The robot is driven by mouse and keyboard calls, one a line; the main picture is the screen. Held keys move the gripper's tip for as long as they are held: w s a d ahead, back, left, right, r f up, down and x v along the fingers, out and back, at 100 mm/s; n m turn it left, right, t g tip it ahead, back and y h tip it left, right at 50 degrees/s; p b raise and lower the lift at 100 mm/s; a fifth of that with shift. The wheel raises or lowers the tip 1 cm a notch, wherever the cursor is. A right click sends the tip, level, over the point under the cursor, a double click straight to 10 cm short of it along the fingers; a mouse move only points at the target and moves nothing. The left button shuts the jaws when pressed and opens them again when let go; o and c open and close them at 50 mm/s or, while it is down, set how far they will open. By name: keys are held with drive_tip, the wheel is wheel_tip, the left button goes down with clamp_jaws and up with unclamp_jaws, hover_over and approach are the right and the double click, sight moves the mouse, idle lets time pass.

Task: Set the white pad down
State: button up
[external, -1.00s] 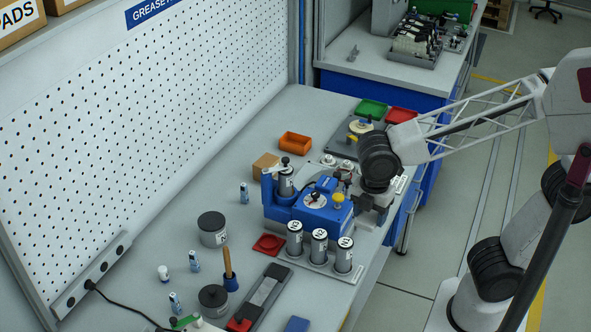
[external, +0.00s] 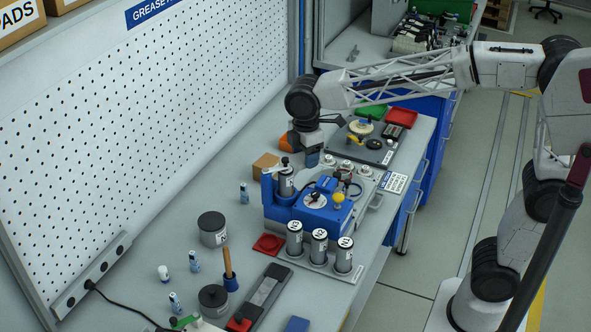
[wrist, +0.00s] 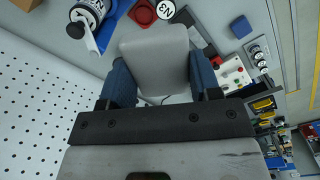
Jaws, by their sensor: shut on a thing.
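My gripper (external: 312,157) is above the bench, behind the blue fixture (external: 318,208) and in front of part of the orange bin (external: 287,142). In the wrist view, the blue fingers of my gripper (wrist: 160,78) are shut on the white pad (wrist: 155,55), a pale grey-white block with rounded edges. The pad is held between the fingers and juts out past them.
A cardboard box (external: 265,161) stands left of the fixture. Several labelled canisters (external: 319,240) stand in front of it, near a red tray (external: 268,244). A dark plate with parts (external: 375,150) lies to the right. Bare bench shows left of the box.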

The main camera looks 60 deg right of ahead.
drive_tip(key=w+d+m, duration=0.3)
drive_tip(key=w+d, duration=0.7)
drive_tip(key=d, duration=0.4)
drive_tip(key=w+d+m, duration=0.3)
drive_tip(key=w+d, duration=0.8)
drive_tip(key=d, duration=0.2)
drive_tip(key=w+d+f+m, duration=0.2)
drive_tip(key=d, duration=1)
drive_tip(key=w+d+f+m, duration=0.1)
drive_tip(key=d+f+m, duration=0.1)
drive_tip(key=d, duration=0.9)
drive_tip(key=w+d+f+m, duration=0.1)
drive_tip(key=w+d+f, duration=0.1)
drive_tip(key=d, duration=1)
wheel_tip(320, 180, down, 18)
drive_tip(key=shift+s, duration=0.2)
drive_tip(key=shift+f, duration=3.1)
